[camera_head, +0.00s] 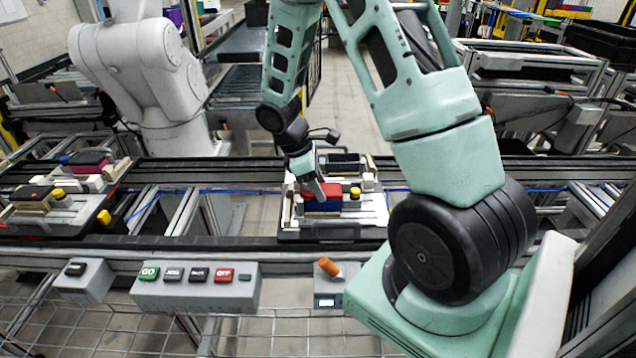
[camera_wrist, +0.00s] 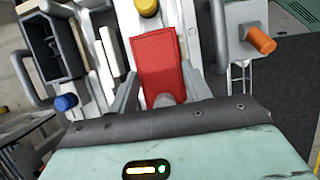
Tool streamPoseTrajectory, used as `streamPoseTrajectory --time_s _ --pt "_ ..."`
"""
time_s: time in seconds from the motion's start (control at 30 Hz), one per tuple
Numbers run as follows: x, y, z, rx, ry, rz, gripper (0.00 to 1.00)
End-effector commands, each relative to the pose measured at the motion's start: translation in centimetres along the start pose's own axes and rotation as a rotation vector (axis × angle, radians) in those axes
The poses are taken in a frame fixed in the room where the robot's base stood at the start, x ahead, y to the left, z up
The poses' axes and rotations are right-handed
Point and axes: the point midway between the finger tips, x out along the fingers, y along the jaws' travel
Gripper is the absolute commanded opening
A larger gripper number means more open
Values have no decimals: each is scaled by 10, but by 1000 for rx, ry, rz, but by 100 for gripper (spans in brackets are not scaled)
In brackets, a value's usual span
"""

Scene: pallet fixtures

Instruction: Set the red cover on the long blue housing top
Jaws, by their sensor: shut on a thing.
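The red cover (camera_head: 326,190) is in my gripper (camera_head: 314,187), over the pallet fixture in the middle of the conveyor. The long blue housing (camera_head: 322,206) is directly below the cover in the head view. I cannot tell whether they touch or a small gap is left. In the wrist view, the red cover (camera_wrist: 160,62) lies between the two grey fingers of my gripper (camera_wrist: 162,88), one at each side. It hides the blue housing in that view.
The fixture has a yellow knob (camera_head: 355,191), a blue knob (camera_wrist: 66,102) and a black open bin (camera_wrist: 50,48) close by. Another loaded pallet (camera_head: 60,205) stands at the left. A button box (camera_head: 195,287) and an orange knob (camera_head: 330,267) are in front.

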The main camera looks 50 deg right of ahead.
Motion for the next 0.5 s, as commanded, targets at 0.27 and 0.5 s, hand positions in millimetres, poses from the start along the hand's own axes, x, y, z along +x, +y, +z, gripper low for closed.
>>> streamPoseTrajectory --time_s 0.27,0.5 --pt "1 0 0 0 0 0 25" --pt "1 0 0 0 0 0 74"
